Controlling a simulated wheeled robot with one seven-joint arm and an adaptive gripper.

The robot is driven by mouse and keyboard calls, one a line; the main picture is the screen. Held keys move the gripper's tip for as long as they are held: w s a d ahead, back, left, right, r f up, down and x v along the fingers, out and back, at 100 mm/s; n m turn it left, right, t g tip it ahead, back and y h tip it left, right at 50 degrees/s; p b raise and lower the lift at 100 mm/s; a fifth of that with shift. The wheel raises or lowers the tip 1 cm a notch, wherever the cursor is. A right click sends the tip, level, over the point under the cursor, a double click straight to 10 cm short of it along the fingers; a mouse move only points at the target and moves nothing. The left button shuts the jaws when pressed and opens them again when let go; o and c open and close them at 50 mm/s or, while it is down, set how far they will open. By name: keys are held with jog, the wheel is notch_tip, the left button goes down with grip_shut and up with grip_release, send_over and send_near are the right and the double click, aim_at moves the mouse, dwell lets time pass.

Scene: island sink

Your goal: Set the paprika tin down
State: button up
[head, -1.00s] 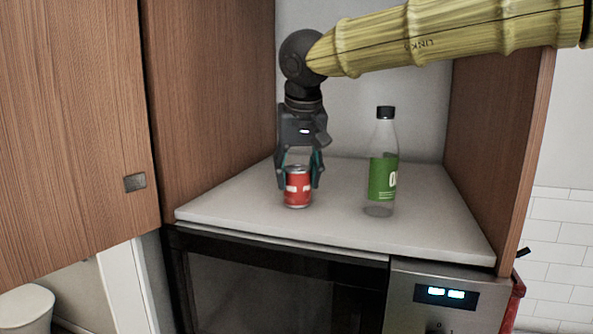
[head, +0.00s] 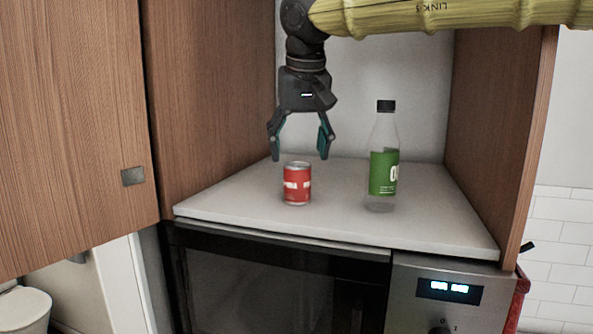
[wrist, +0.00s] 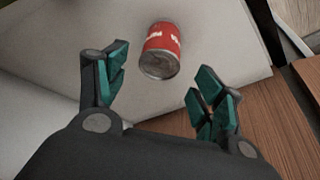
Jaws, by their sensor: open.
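The paprika tin (head: 297,184) is a small red can with a pale label band and a metal lid. It stands upright on the white shelf (head: 330,222), and nothing holds it. My gripper (head: 300,157) is above the tin, with its fingers spread wide and empty. In the wrist view the tin (wrist: 160,52) lies ahead of the open fingers (wrist: 157,88), clear of both.
A clear bottle with a green label and black cap (head: 384,160) stands on the shelf to the right of the tin. Wooden side panels (head: 497,140) enclose the shelf. A microwave (head: 285,290) is below it. An open wooden door (head: 75,130) is at the left.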

jog(key=b+v, duration=0.2)
jog(key=v, duration=0.4)
jog(key=shift+s+r, duration=0.2)
jog(key=shift+r, duration=0.15)
